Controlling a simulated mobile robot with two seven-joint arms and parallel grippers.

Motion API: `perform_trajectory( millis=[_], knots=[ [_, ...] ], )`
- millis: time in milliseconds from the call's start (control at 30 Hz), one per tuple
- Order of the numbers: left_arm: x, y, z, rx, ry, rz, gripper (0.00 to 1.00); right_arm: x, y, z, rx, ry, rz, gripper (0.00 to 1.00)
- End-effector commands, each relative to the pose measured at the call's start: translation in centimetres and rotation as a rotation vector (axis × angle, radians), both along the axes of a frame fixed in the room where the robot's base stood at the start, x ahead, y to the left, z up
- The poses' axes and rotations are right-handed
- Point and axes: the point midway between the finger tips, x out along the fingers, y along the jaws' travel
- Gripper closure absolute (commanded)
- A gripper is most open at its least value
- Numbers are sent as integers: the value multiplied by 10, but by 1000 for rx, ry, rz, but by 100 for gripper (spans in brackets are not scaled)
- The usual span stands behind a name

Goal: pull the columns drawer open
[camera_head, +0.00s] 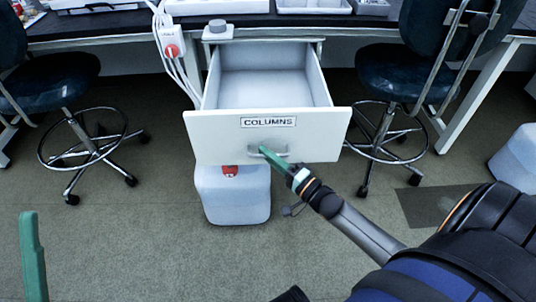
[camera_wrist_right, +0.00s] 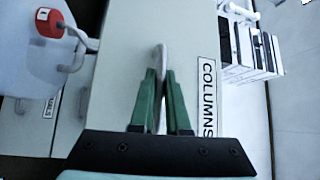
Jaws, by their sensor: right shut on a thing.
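The columns drawer (camera_head: 205,140) is a white drawer with a label reading COLUMNS (camera_head: 268,122). It stands well out from under the bench, and its inside looks empty. My right gripper (camera_head: 265,151) has green fingers and is shut on the drawer's handle (camera_head: 283,153). In the right wrist view the green fingers (camera_wrist_right: 161,100) sit on both sides of the handle (camera_wrist_right: 160,58), beside the label (camera_wrist_right: 207,97). At the lower left of the head view a green finger of my left gripper (camera_head: 33,258) shows; its jaw state is hidden.
A blue-white container with a red cap (camera_head: 237,195) stands on the floor under the drawer. Dark chairs stand at left (camera_head: 60,80) and right (camera_head: 400,72). White cables and a red plug (camera_head: 171,50) hang left of the drawer. The floor in front is clear.

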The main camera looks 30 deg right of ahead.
Motion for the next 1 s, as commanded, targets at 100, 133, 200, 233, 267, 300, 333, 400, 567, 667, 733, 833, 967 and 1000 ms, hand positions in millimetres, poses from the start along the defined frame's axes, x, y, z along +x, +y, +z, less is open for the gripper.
perform_trajectory(
  millis=[100,133,200,233,267,300,333,400,567,667,733,833,967,1000],
  knots=[
    [0,0,0,0,0,0,50,0,0,0,0,0,0,100],
    [0,0,0,0,0,0,50,0,0,0,0,1,0,100],
    [0,0,0,0,0,0,50,0,-1,0,0,0,0,100],
    [0,0,0,0,0,0,50,1,-1,0,-1,0,0,100],
    [0,0,0,0,0,0,50,2,-2,0,-1,0,0,100],
    [0,0,0,0,0,0,50,5,-3,0,-1,-1,1,100],
    [0,0,1,0,0,0,50,9,-5,1,-2,-1,1,100],
    [0,0,1,0,0,0,50,19,-12,1,-3,-1,1,100],
    [0,0,-2,1,0,1,50,39,-24,0,-3,-1,0,100],
    [0,0,-3,2,-1,1,50,46,-29,0,-2,0,-1,100],
    [0,0,-3,4,0,1,50,48,-30,0,-1,1,-2,100],
    [0,0,-3,4,0,1,50,48,-30,0,0,1,-3,100],
    [0,0,-3,4,0,1,50,47,-30,0,0,1,-3,100],
    [0,0,-3,4,1,1,50,47,-30,0,0,1,-3,85]
  ],
)
